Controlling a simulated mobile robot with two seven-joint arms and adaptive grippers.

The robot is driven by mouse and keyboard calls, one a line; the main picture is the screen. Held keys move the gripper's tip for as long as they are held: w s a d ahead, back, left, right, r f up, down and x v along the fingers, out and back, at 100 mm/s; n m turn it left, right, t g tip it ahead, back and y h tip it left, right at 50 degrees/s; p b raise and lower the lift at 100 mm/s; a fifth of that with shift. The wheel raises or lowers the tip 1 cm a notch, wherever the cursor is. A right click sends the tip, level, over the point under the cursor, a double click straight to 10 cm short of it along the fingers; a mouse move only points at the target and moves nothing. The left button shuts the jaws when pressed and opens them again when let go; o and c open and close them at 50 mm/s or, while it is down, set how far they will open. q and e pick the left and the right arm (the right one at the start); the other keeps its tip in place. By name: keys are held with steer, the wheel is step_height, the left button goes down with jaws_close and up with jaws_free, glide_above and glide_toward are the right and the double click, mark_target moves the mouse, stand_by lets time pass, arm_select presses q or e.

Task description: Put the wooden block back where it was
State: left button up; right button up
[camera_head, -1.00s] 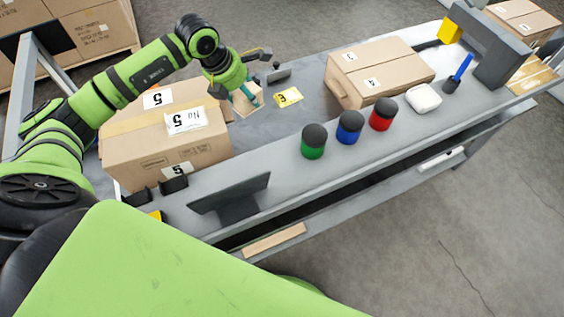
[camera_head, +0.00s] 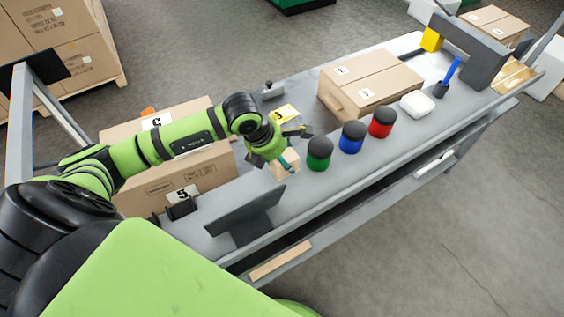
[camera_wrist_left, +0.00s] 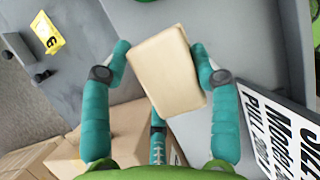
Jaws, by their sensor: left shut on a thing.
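The wooden block (camera_head: 284,167) is pale and box-shaped. It is in my left gripper (camera_head: 283,160), over the grey table between the dark angled panel and the green-bodied, black-topped cylinder. In the left wrist view the block (camera_wrist_left: 166,72) sits between the teal fingers of the left gripper (camera_wrist_left: 161,62), slightly tilted in the picture. The gripper is shut on it. I cannot tell whether the block touches the tabletop. My right gripper is not in view.
Green (camera_head: 319,153), blue (camera_head: 351,137) and red (camera_head: 381,121) cylinders stand in a row right of the block. A dark panel (camera_head: 245,215) stands in front. A large carton (camera_head: 205,172) lies behind my arm, another carton (camera_head: 368,83) behind the cylinders. A yellow card (camera_head: 285,114) lies farther back.

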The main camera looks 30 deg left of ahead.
arm_select(q)
step_height(320, 180, down, 3)
steer(key=shift+r, duration=0.2)
steer(key=shift+f, duration=0.35)
steer(key=o, duration=0.6)
steer(key=shift+f, duration=0.1)
steer(key=o, duration=0.4)
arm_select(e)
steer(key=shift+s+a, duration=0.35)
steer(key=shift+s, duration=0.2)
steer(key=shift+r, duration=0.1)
